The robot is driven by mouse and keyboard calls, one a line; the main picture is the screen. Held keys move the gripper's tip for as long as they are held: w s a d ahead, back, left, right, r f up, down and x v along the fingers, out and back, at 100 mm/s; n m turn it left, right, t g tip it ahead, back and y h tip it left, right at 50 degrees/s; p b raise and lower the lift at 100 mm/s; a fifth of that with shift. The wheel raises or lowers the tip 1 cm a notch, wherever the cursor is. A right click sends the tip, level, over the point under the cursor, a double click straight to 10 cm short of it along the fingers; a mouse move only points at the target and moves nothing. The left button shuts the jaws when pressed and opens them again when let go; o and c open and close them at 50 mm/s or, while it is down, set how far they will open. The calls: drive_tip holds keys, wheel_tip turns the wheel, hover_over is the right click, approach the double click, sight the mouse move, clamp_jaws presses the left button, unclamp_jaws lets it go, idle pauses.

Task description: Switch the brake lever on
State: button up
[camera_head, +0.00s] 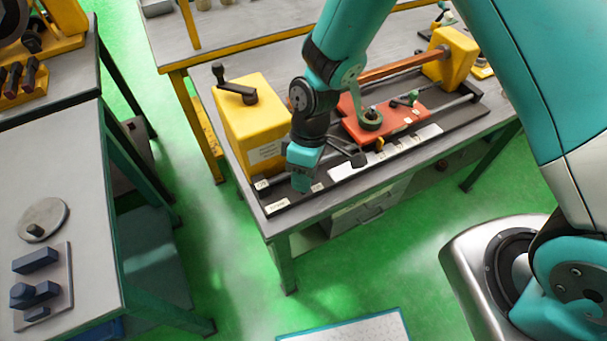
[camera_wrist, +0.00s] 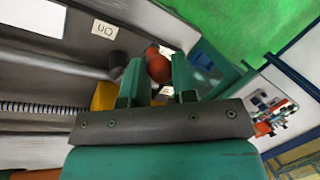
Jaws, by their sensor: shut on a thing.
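The brake lever shows in the wrist view as a round orange-red knob (camera_wrist: 158,66) between the fingertips of my gripper (camera_wrist: 157,82). My gripper is shut on this knob, one green finger on each side. A white label (camera_wrist: 103,29) with upside-down letters that look like "ON" lies to the left of the knob. In the head view my gripper (camera_head: 301,181) points down at the front left of the winding machine, by the front rail, and the lever is hidden there.
The yellow headstock (camera_head: 252,118) with a black crank stands close behind my gripper. A red carriage (camera_head: 392,122) sits on the rails to the right, below an orange-brown bar (camera_head: 400,68). Another workbench (camera_head: 85,185) stands at left, with green floor (camera_head: 215,260) between.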

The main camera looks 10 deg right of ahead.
drive_tip(key=o, duration=0.9)
drive_tip(key=shift+r, duration=0.15)
drive_tip(key=b+v, duration=0.3)
drive_tip(key=v, duration=1.4)
drive_tip(key=shift+d, duration=0.25)
drive_tip(key=shift+r, duration=0.1)
drive_tip(key=s+d+r+m+t+y, duration=0.1)
drive_tip(key=s+d+r+m, duration=0.1)
drive_tip(key=s, duration=0.6)
drive_tip(key=s+d+r+m+t+y, duration=0.1)
drive_tip(key=s+d+r+m+t, duration=0.1)
drive_tip(key=s+r, duration=0.3)
drive_tip(key=s, duration=0.4)
drive_tip(key=shift+s+r+m+y, duration=0.3)
drive_tip(key=shift+s+m, duration=0.05)
drive_tip(key=shift+m, duration=0.05)
